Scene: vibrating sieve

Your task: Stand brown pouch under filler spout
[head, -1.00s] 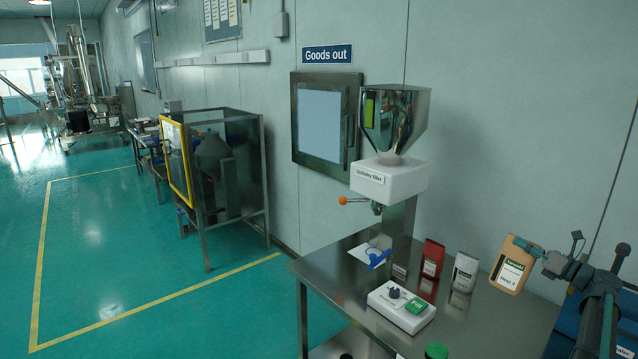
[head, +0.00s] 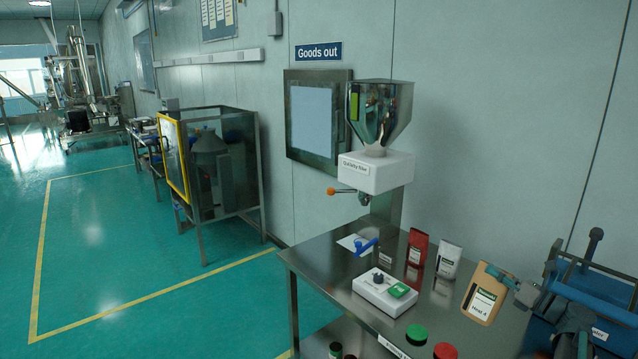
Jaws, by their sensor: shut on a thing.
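The brown pouch (head: 483,300), with a white and green label, is at the right end of the steel table, leaning to one side. My gripper (head: 518,291) is shut on its upper right edge. I cannot tell whether its base touches the table. The filler has a steel hopper (head: 380,108) on a white block (head: 376,172). Its short spout (head: 364,198) points down over the back left of the table, well left of the pouch. A white pad (head: 352,242) and a blue piece (head: 368,246) lie below the spout.
A red pouch (head: 417,246) and a white pouch (head: 447,258) stand between the spout and the brown pouch. A control box (head: 385,292) with a green button sits in front. Green-lidded (head: 416,334) and red-lidded (head: 445,351) containers are near the front edge.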

